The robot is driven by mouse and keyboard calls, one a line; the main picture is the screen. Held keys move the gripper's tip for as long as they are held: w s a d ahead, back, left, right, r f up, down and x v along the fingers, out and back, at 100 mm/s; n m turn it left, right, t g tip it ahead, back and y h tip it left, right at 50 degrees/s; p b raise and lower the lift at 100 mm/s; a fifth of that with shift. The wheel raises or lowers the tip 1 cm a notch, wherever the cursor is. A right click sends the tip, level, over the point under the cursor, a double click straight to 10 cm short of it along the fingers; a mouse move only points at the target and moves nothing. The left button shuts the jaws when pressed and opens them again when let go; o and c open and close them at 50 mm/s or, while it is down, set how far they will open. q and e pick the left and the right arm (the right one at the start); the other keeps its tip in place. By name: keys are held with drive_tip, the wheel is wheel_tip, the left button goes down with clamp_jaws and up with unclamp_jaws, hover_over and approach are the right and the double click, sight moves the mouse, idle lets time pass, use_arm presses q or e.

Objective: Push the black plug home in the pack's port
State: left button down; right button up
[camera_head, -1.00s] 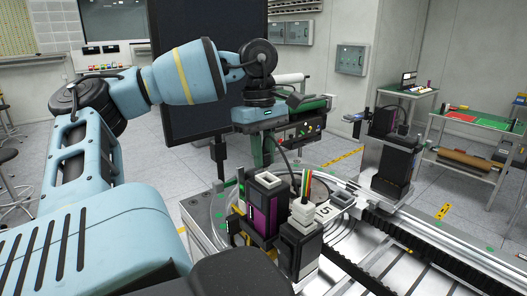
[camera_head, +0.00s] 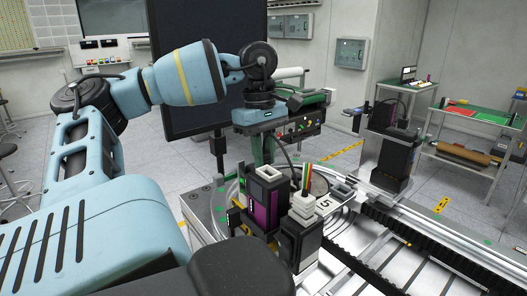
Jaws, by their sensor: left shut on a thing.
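The pack (camera_head: 264,208) is a dark upright block with a purple side panel, standing at the lower middle of the head view. A grey-rimmed piece (camera_head: 268,173) shows on its top; I cannot tell whether it is the port. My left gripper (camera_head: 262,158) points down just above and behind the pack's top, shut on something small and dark. I take this to be the black plug, but it is too small and hidden to make out, as is its seating. A dark cable (camera_head: 289,163) curves down beside the gripper. My right gripper is out of view.
A dark block (camera_head: 300,242) with a white connector (camera_head: 306,205) and coloured wires stands close right of the pack. A metal rail (camera_head: 420,225) runs to the right. A taller dark unit (camera_head: 389,165) stands further back. A large dark screen (camera_head: 205,70) is behind my arm.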

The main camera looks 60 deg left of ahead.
use_arm(q)
drive_tip(key=shift+f, duration=0.1)
drive_tip(key=c, duration=1.3)
unclamp_jaws()
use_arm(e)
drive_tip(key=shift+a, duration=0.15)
use_arm(q)
drive_tip(key=shift+o, duration=0.2)
drive_tip(key=shift+w+a+r+b, duration=0.1)
drive_tip(key=shift+r+b, duration=0.1)
drive_tip(key=shift+r, duration=0.3)
drive_tip(key=shift+w+a+r+b, duration=0.1)
drive_tip(key=shift+r+b, duration=0.1)
drive_tip(key=shift+r, duration=0.25)
drive_tip(key=r, duration=0.2)
drive_tip(key=r+b, duration=0.1)
drive_tip(key=r, duration=0.2)
drive_tip(key=shift+s+a, duration=0.2)
drive_tip(key=shift+r, duration=0.4)
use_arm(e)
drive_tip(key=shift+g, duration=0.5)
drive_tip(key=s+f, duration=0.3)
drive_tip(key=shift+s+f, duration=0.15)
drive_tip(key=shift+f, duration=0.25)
